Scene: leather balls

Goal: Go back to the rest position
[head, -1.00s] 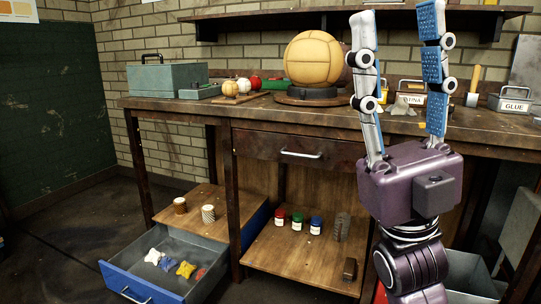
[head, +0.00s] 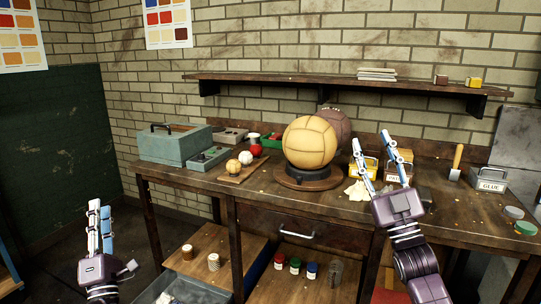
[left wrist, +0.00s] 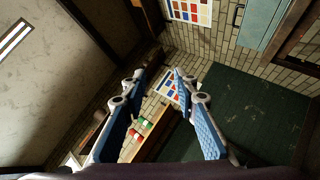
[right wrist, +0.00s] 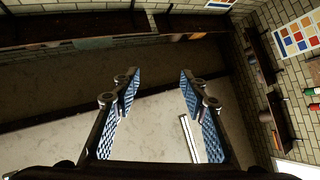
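My left gripper (head: 100,203) points upward at the lower left of the head view, left of the workbench (head: 165,176). In the left wrist view (left wrist: 159,74) its fingers are apart with nothing between them. My right gripper (head: 369,139) points upward in the head view, in front of the right part of the bench. Its fingers are spread, and the right wrist view (right wrist: 158,72) shows it empty. A tan leather ball (head: 310,142) sits on a dark round stand (head: 308,179) on the bench. A dark brown ball (head: 341,125) is partly hidden behind it.
A teal toolbox (head: 175,146) stands at the bench's left. Small balls (head: 246,157) lie on a wooden board. A wall shelf (head: 300,82) runs above.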

